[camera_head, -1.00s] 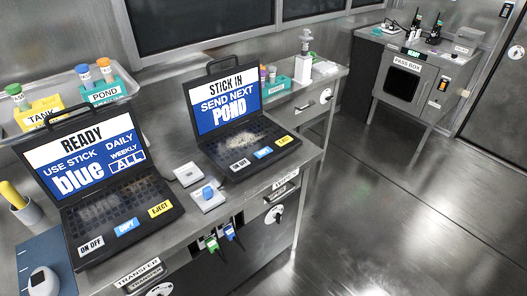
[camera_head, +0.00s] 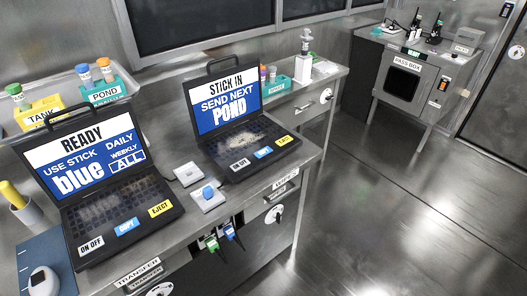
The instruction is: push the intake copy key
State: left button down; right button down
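Two dark laptops stand on the steel bench. The left laptop (camera_head: 88,150) shows "READY", "USE STICK blue" and "DAILY WEEKLY ALL", with ALL framed. Its blue COPY key (camera_head: 126,227) sits between a white ON OFF key (camera_head: 91,244) and a yellow EJECT key (camera_head: 160,209). The right laptop (camera_head: 228,113) shows "STICK IN", "SEND NEXT POND". Its blue COPY key (camera_head: 263,152) sits between its own ON OFF and EJECT keys. I cannot tell which one is the intake laptop. Neither gripper is in view. Nothing covers the keys.
A white block with a blue piece (camera_head: 208,194) and a plain white block (camera_head: 188,174) lie between the laptops. Racks marked TANK (camera_head: 42,110) and POND (camera_head: 106,93) stand behind. A grey cup (camera_head: 27,212) is at the left edge. The floor at right is clear.

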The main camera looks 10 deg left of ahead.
aim_at(259, 154)
jog(key=i+l+u, duration=0.65)
jog(key=l, duration=0.35)
jog(key=i+l+u, duration=0.45)
jog(key=l, duration=0.4)
